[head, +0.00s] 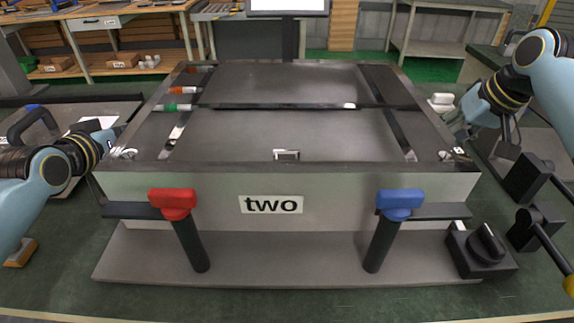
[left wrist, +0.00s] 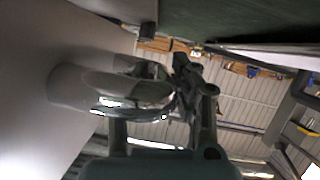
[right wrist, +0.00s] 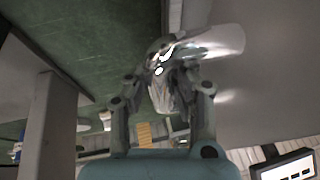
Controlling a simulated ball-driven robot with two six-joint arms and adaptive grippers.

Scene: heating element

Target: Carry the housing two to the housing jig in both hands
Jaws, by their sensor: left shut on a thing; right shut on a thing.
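The housing two is a wide, shallow grey metal box, its front wall (head: 340,190) labelled "two" in the head view. My left gripper (head: 122,150) is at its left side, shut on a shiny handle (left wrist: 130,88). My right gripper (head: 457,148) is at its right side, shut on a shiny handle (right wrist: 208,42). The housing looks about level. Below it is a grey base plate (head: 290,262), apparently the housing jig, with a red-topped clamp (head: 173,202) and a blue-topped clamp (head: 399,203) in front. I cannot tell whether the housing touches the plate.
Inside the housing are dark rails and orange and green pieces (head: 180,107). A black knob block (head: 483,249) stands at the plate's right end. Benches (head: 110,20) and a screen stand at the back.

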